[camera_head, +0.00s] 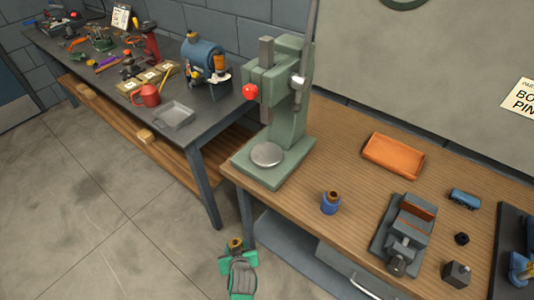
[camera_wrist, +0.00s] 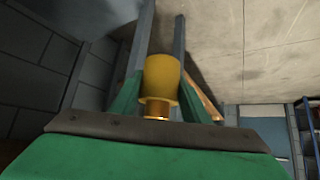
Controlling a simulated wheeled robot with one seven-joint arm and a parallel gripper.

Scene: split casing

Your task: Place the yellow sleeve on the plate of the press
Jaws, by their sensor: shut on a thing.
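My gripper (camera_head: 238,250) is low in front of the wooden bench, left of its near leg, in the head view. It is shut on the yellow sleeve (camera_head: 235,243). In the wrist view the yellow sleeve (camera_wrist: 160,76) sits between the two fingers (camera_wrist: 162,62), with a narrower copper-coloured part (camera_wrist: 157,108) at its lower end in the picture. The green press (camera_head: 288,110) stands on the bench's left end, above and right of my gripper in the head view. Its round grey plate (camera_head: 267,154) is bare. The sleeve is well apart from the plate.
The press has a red-knobbed lever (camera_head: 250,92) at its left. A blue sleeve-like piece (camera_head: 330,203) with a brass top stands right of the press, near a vise (camera_head: 404,235) and an orange tray (camera_head: 394,155). A dark cluttered table (camera_head: 200,123) stands left. Floor between is clear.

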